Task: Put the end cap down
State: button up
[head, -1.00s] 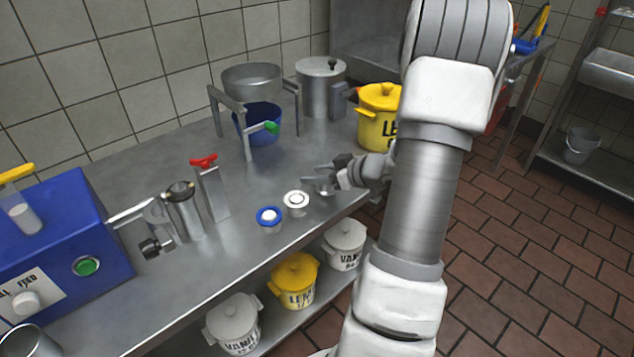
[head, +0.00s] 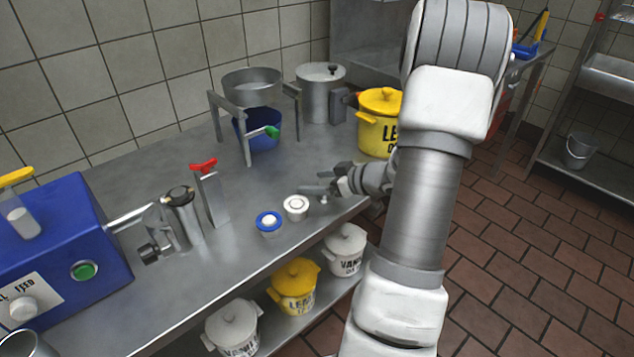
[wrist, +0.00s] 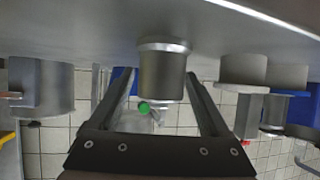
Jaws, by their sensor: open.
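The end cap appears to be the grey metal cylinder (wrist: 163,72) in the wrist view, standing against the tabletop, which shows at the top of that view. My gripper (wrist: 161,80) is open, with one finger on each side of the cylinder. I cannot tell whether either finger touches it. In the head view my gripper (head: 316,189) is low over the front right part of the steel table (head: 245,190). Only a small bright bit (head: 324,199) of the cap shows there, mostly hidden by the fingers.
A white-ringed cup (head: 296,207) and a blue-rimmed cup (head: 268,222) stand just left of my gripper. A yellow pot (head: 379,125) stands behind it. A blue bucket (head: 258,130) is under a metal stand further back. The table's front edge is close.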

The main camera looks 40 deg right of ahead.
jog(key=p+v, duration=0.3)
jog(key=v, duration=0.8)
jog(key=shift+s+r+p, duration=0.2)
jog(key=shift+s+p, duration=0.15)
jog(key=shift+p, duration=0.05)
jog(key=shift+d, duration=0.1)
